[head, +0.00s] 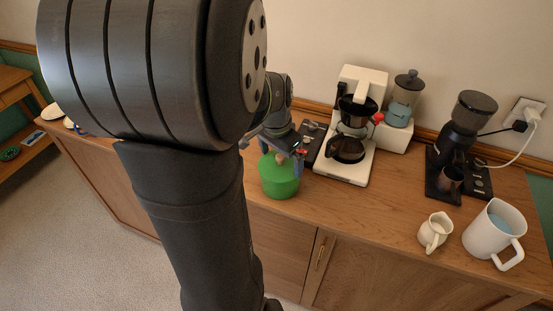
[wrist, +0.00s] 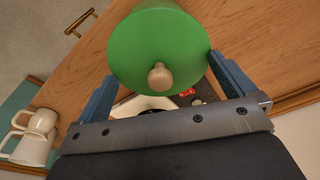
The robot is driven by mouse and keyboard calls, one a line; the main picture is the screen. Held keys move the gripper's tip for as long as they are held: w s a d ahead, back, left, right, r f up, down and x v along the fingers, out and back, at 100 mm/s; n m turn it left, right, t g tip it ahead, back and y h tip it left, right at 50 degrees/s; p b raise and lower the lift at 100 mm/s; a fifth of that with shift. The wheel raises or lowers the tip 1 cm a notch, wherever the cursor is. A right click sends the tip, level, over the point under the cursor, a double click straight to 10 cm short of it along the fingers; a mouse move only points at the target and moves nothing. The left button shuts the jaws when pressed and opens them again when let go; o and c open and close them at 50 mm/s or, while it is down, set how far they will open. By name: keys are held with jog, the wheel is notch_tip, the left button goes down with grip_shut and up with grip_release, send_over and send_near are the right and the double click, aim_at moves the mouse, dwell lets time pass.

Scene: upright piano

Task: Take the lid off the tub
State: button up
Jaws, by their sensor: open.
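The green tub (head: 281,183) stands upright on the wooden cabinet top, left of the coffee maker. The lid appears to be on the tub. My gripper (head: 283,146) is just above the tub in the head view and partly covers its top. In the wrist view my gripper (wrist: 163,68) is open, with one blue finger on each side of the knob. I cannot tell whether the fingers touch the lid.
A dark grinder (head: 463,125), a small white jug (head: 435,231) and a larger white jug (head: 487,237) are farther right. Clear wood lies between.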

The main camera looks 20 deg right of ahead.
jog(key=c, duration=0.8)
jog(key=shift+o, duration=0.2)
